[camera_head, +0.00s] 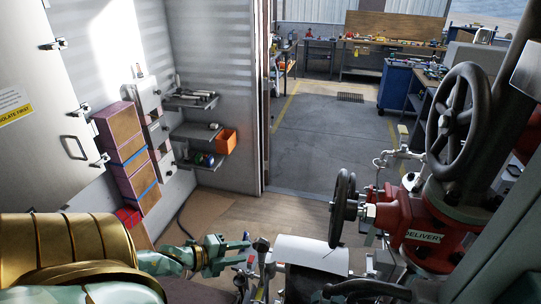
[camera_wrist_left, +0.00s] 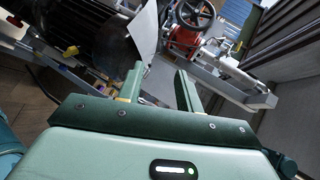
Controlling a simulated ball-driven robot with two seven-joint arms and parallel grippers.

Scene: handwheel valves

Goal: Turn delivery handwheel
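A red valve body (camera_head: 400,222) with a "DELIVERY" label (camera_head: 424,237) stands at the right in the head view. A dark handwheel (camera_head: 342,207) sits on its left side, seen nearly edge-on. A larger dark handwheel (camera_head: 460,120) rises above it; I cannot tell which one is the delivery wheel. In the left wrist view, a red valve (camera_wrist_left: 185,38) and a handwheel (camera_wrist_left: 197,14) show beyond the fingers. My left gripper (camera_head: 245,251) is open and empty, left of the valve and apart from both wheels. It also shows in the wrist view (camera_wrist_left: 160,70). My right gripper is not in view.
A white-topped machine (camera_head: 312,252) stands between my left gripper and the valve. Part of another dark wheel (camera_head: 367,288) shows at the bottom edge. Shelves (camera_head: 200,132) and stacked boxes (camera_head: 128,150) line the left wall. The floor beyond the doorway (camera_head: 325,140) is clear.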

